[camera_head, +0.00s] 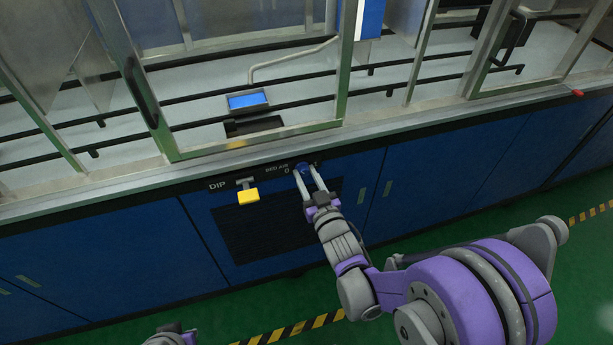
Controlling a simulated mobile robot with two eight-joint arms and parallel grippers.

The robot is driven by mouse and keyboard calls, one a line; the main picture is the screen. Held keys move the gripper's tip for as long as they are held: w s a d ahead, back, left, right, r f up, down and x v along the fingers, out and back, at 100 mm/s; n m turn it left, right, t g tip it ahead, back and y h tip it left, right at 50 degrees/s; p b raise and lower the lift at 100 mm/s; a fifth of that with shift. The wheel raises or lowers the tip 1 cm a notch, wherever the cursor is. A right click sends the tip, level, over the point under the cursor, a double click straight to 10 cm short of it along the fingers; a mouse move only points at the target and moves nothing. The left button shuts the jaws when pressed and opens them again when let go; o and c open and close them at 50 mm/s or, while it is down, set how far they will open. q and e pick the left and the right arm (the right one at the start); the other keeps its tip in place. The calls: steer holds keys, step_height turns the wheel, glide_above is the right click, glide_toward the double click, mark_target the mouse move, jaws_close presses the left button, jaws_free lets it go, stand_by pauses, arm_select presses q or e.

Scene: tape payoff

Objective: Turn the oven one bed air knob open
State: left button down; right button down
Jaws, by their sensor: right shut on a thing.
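Only a grey and purple bit of another part of my body shows at the bottom edge; my left gripper is not in view.
A yellow tag or handle (248,197) sticks out by the "DIP" label, left of the knob. A dark vent grille (262,232) lies below. Framed clear doors (255,150) and a blue-screened display (248,100) are above. Green floor with a yellow-black stripe (300,328) lies in front.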

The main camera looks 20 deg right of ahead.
steer(key=m+b, duration=0.1)
steer(key=m, duration=0.2)
steer(key=shift+f+m, duration=0.1)
steer(key=shift+m, duration=0.2)
steer(key=m+b, duration=0.1)
steer(key=m, duration=0.3)
steer(key=shift+a+m, duration=0.1)
steer(key=shift+m, duration=0.3)
steer(key=m, duration=0.4)
steer(key=shift+m+t+h+b, duration=0.3)
steer(key=shift+m, duration=2)
steer(key=c, duration=0.5)
jaws_free()
steer(key=shift+s, duration=0.15)
